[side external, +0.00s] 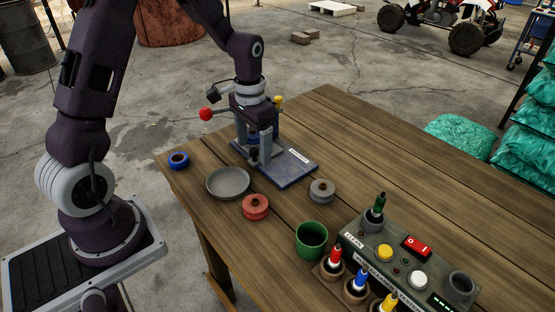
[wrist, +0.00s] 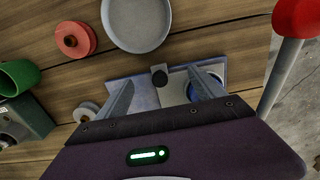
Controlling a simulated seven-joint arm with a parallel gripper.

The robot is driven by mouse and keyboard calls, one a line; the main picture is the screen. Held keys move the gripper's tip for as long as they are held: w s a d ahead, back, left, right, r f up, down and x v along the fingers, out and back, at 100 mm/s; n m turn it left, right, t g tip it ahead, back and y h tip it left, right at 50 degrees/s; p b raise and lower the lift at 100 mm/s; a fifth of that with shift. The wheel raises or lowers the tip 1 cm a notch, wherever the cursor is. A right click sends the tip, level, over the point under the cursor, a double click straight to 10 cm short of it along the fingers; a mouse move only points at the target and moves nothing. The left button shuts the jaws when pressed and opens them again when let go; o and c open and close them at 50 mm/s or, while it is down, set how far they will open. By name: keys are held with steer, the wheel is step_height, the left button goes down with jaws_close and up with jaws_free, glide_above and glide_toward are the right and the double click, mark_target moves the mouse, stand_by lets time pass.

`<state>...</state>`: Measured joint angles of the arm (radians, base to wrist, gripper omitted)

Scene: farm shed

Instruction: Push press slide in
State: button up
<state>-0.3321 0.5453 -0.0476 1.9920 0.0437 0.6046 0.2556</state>
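The press (side external: 290,168) stands on the table on a blue-grey base plate, with a red ball (side external: 206,114) on its lever. The knob also shows low between my fingers in the side view (side external: 253,153). My gripper (wrist: 162,84) points down over the press, its two fingers apart, one on each side of the knob. Whether a finger touches the knob or slide I cannot tell. A blue round part (wrist: 194,90) is partly hidden behind the right finger.
A grey dish (side external: 228,183), a red spool (side external: 255,207), a grey spool (side external: 321,191) and a blue ring (side external: 178,160) lie near the press. A green cup (side external: 311,240) and a control box (side external: 410,262) with several markers stand at the front. The table's right back is clear.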

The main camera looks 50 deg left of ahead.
steer(key=shift+o, duration=0.8)
steer(key=shift+r, duration=4)
steer(key=s+d+r+t, duration=0.3)
steer(key=s+d+r, duration=0.4)
steer(key=s+r, duration=0.25)
steer(key=s+d+r+t, duration=0.1)
steer(key=s+d+t, duration=0.1)
steer(key=s, duration=0.9)
steer(key=shift+s+d+t, duration=0.15)
steer(key=shift+d+t, duration=0.15)
steer(key=shift+d, duration=0.55)
